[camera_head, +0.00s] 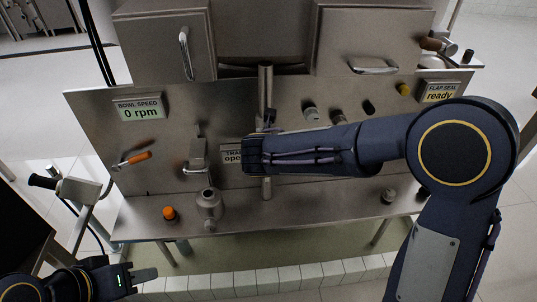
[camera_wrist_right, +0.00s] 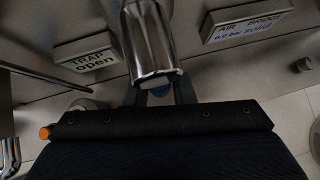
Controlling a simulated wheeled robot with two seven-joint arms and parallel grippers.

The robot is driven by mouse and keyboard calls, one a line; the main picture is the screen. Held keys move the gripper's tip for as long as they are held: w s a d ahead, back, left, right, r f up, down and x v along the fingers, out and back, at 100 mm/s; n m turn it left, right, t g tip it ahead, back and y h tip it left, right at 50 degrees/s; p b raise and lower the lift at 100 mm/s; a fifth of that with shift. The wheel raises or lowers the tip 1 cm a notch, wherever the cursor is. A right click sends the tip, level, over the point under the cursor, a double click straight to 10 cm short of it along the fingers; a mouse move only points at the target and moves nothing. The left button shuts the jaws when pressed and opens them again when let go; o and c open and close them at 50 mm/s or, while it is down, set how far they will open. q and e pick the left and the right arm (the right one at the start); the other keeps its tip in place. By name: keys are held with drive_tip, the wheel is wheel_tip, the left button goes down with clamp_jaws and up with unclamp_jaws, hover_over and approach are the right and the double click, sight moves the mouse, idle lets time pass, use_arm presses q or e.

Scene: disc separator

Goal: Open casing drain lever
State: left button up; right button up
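No label in view names the casing drain lever. A lever with an orange grip (camera_head: 138,157) sits on the left of the steel panel, and a steel lever (camera_head: 196,160) hangs right of it. My right gripper (camera_wrist_right: 158,90) is at the central steel pipe; its fingers are apart, with a small blue part between them. The pipe's chrome end (camera_wrist_right: 150,40) crosses the wrist view just beyond. In the head view my forearm hides most of this place. My left gripper (camera_head: 143,273) is low at the left, apart from the panel; its finger gap is unclear.
A sign reads TRAP open (camera_wrist_right: 88,58), another AIR BRIDGE 0.0 bar solid (camera_wrist_right: 245,20). Displays read 0 rpm (camera_head: 139,110) and ready (camera_head: 439,92). An orange knob (camera_head: 169,213) and a steel fitting (camera_head: 209,203) stand on the ledge. A black-gripped handle (camera_head: 43,182) projects at left.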

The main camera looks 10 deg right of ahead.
drive_tip(key=o, duration=0.3)
drive_tip(key=shift+o, duration=0.2)
drive_tip(key=p+v, duration=0.1)
drive_tip(key=v, duration=0.6)
drive_tip(key=shift+s+r, duration=0.2)
drive_tip(key=shift+s, duration=0.1)
drive_tip(key=s+d+r+m+g+p, duration=0.2)
drive_tip(key=s+d+m+p, duration=0.1)
drive_tip(key=s+d+m, duration=0.4)
drive_tip(key=s+d+r+m+g+p, duration=0.2)
drive_tip(key=s+d+m, duration=0.3)
drive_tip(key=d+m, duration=0.35)
drive_tip(key=s+r+m+y+p, duration=0.3)
drive_tip(key=s+m, duration=0.9)
drive_tip(key=m, duration=0.8)
drive_tip(key=y+p, duration=0.1)
drive_tip(key=y, duration=0.1)
drive_tip(key=shift+s+t+y, duration=0.3)
drive_tip(key=shift+s+t, duration=0.05)
drive_tip(key=shift+t, duration=0.05)
